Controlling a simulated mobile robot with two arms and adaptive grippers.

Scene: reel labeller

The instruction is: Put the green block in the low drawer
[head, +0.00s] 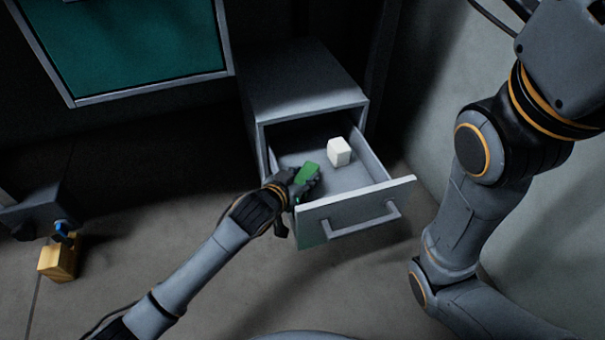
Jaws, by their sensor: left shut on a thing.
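The green block (308,172) is in my left gripper (305,183), which is shut on it at the left side of the open drawer. The low drawer (354,184) is pulled out of a small grey cabinet and has a bar handle on its front. The block shows over the drawer's inside; I cannot tell whether it touches the drawer floor. A white block (339,152) lies in the drawer, to the right of the green block and apart from it. My right arm stands at the right, and its gripper is out of view.
The grey cabinet (306,82) stands behind the drawer, with a bare top. A green panel with a grey frame (130,45) is at the upper left. A wooden block (57,262) is on the left. A pale wall (440,110) rises at the right.

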